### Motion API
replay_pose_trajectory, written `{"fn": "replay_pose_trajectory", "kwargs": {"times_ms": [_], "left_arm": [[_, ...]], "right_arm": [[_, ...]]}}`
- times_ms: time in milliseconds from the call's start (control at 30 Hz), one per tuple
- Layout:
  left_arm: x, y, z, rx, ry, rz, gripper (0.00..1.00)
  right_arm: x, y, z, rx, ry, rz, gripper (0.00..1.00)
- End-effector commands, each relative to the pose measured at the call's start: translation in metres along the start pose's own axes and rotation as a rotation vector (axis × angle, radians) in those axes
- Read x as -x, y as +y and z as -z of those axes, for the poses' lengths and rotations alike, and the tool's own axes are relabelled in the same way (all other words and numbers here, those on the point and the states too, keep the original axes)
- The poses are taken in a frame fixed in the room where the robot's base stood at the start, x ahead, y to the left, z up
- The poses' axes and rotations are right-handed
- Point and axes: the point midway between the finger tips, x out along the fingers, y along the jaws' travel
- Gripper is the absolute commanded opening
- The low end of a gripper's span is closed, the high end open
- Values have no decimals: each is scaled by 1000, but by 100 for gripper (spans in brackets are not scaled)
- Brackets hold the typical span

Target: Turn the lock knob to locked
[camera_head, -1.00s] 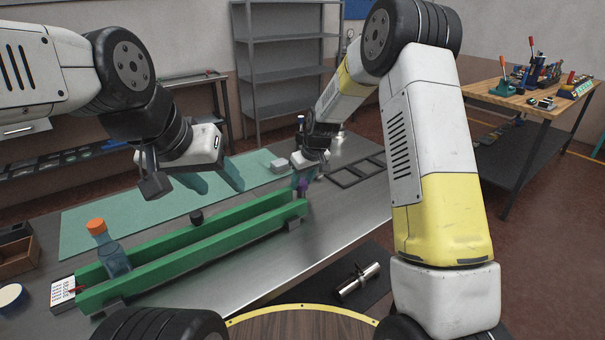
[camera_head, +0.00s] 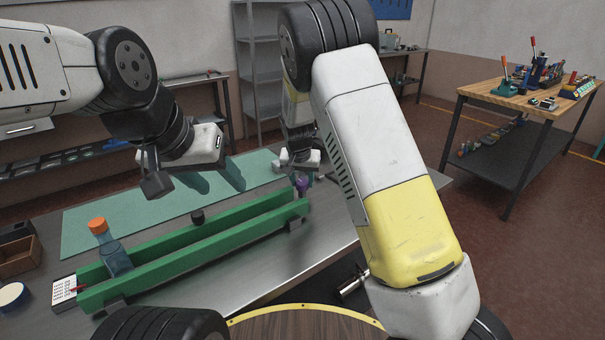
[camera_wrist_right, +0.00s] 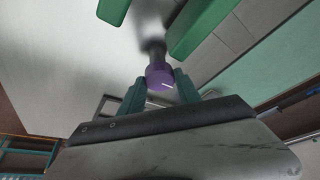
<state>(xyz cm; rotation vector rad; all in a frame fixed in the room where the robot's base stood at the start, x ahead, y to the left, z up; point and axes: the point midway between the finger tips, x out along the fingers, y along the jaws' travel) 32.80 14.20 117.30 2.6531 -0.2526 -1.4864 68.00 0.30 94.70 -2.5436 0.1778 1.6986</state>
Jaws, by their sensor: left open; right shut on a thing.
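The lock knob (camera_head: 302,184) is purple and sits at the right end of the green rail fixture (camera_head: 190,252). In the head view the right gripper (camera_head: 300,172) is partly hidden. My left gripper (camera_head: 190,190) is open and empty above the green mat, behind the rails.
A bottle with an orange cap (camera_head: 113,250) stands between the rails at the left end. A small black knob (camera_head: 197,216) is by the back rail. A printed card (camera_head: 64,290), a wooden box (camera_head: 20,255) and a tape roll (camera_head: 11,295) lie at left. A wooden tool table (camera_head: 530,100) stands at right.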

Motion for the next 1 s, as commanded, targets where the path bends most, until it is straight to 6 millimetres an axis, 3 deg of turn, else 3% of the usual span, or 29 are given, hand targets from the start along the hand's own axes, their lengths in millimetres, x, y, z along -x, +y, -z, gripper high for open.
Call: {"fn": "replay_pose_trajectory", "kwargs": {"times_ms": [567,600,700,1000], "left_arm": [[0,0,0,0,0,0,52],[0,0,0,0,0,0,52],[0,0,0,0,0,0,52],[0,0,0,0,0,0,52]], "right_arm": [[0,0,0,-32,0,-13,0],[0,0,0,-32,0,-13,43],[0,0,0,-31,0,-13,61],[0,0,0,-30,0,-13,61]]}}
